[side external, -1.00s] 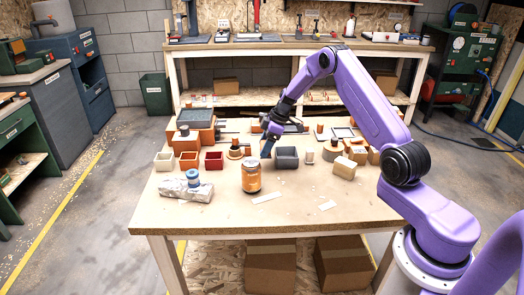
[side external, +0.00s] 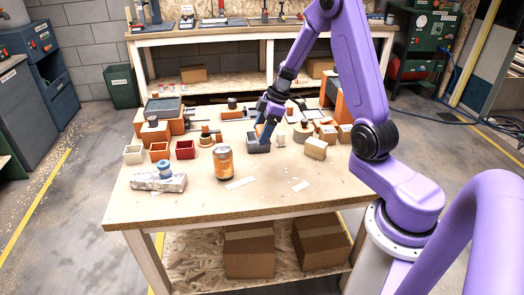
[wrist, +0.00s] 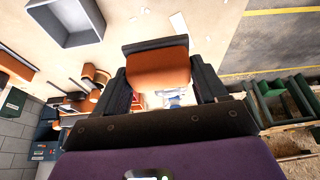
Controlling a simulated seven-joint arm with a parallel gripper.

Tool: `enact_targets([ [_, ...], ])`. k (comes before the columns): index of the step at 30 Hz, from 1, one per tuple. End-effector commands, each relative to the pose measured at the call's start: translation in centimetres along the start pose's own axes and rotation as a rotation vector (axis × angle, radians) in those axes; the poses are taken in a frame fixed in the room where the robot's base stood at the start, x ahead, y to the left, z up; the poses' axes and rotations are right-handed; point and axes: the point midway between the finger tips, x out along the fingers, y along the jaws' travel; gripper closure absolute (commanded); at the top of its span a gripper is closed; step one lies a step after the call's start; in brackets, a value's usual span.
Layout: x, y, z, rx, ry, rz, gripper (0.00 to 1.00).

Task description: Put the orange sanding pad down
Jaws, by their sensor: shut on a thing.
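My gripper (wrist: 158,80) is shut on the orange sanding pad (wrist: 158,68), which sits between the two dark fingers in the wrist view. The pad has a dark strip along its far edge. In the side external view my gripper (side external: 266,128) points down close to a grey open box (side external: 258,148) on the workbench (side external: 215,205). The fingers partly cover the box, and the pad is hard to make out there. In the wrist view the grey box (wrist: 70,38) is at the upper left, apart from the pad, and looks empty.
White (side external: 134,158), orange (side external: 159,156) and red (side external: 185,153) open boxes stand at the left. An orange jar (side external: 223,163) stands front centre. A grey block (side external: 158,182) lies at the front left. Several small parts crowd the right. The bench's front strip is mostly clear.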

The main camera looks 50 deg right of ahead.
Motion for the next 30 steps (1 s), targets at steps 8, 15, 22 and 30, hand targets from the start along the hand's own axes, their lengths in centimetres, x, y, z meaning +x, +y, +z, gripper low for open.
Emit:
enact_targets([
  [8,-2.3,-6.9,5.0,-0.177,-0.006,-0.076,0.59],
  [15,-3.2,-11.1,7.1,-0.283,0.006,-0.119,0.59],
  [22,-2.3,-10.2,7.1,-0.307,0.01,-0.13,0.59],
  [30,0.6,-5.5,6.2,-0.305,0.01,-0.13,0.59],
])
